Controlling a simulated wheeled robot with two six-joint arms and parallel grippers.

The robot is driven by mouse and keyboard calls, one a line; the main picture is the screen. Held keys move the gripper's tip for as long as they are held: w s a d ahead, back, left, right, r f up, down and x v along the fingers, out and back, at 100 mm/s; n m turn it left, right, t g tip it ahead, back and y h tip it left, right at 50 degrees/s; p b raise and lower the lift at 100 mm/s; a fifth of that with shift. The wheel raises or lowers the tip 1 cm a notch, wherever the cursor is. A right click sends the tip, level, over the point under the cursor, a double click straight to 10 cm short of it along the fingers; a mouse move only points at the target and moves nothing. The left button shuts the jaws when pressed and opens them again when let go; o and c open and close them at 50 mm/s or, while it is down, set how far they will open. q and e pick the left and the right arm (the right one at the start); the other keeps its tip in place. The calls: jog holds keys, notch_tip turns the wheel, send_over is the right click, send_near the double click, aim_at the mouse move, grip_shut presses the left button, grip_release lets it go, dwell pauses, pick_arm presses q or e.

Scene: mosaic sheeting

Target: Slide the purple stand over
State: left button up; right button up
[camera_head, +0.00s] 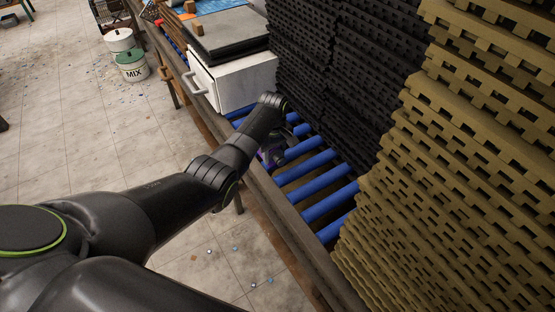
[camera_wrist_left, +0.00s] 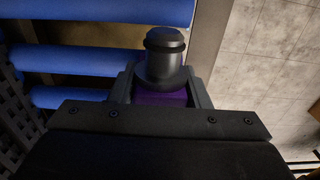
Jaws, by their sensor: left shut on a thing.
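The purple stand (camera_wrist_left: 160,98) shows between the fingers of my left gripper (camera_wrist_left: 163,90) in the left wrist view. A dark rounded cap or knob rises above the purple part. The gripper is shut on it. In the head view my left gripper (camera_head: 276,152) is down at the blue roller conveyor, close to its near side rail, with only a little purple showing beside it. My own arm hides much of the stand there. My right gripper is not in view.
Blue rollers (camera_head: 311,165) run along the bench, with free rollers to the right. A white drawer box (camera_head: 247,82) stands beyond the gripper. Stacked black mats (camera_head: 335,75) and tan mats (camera_head: 450,180) wall the far side. Buckets (camera_head: 131,66) stand on the floor.

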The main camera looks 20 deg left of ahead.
pick_arm(q)
jog(key=shift+w+a+f+b, duration=0.1)
jog(key=shift+w+a+b, duration=0.65)
jog(key=shift+a+b, duration=0.25)
jog(key=w+a+b, duration=0.2)
jog(key=b, duration=0.1)
jog(key=shift+a, duration=0.35)
jog(key=w+a+b, duration=0.1)
jog(key=b, duration=0.2)
jog(key=shift+w+a, duration=0.25)
jog(key=shift+a, duration=0.1)
jog(key=w+a+b, duration=0.1)
jog(key=a+b, duration=0.1)
jog(key=b, duration=0.2)
jog(key=shift+w, duration=0.25)
jog(key=o, duration=1.2)
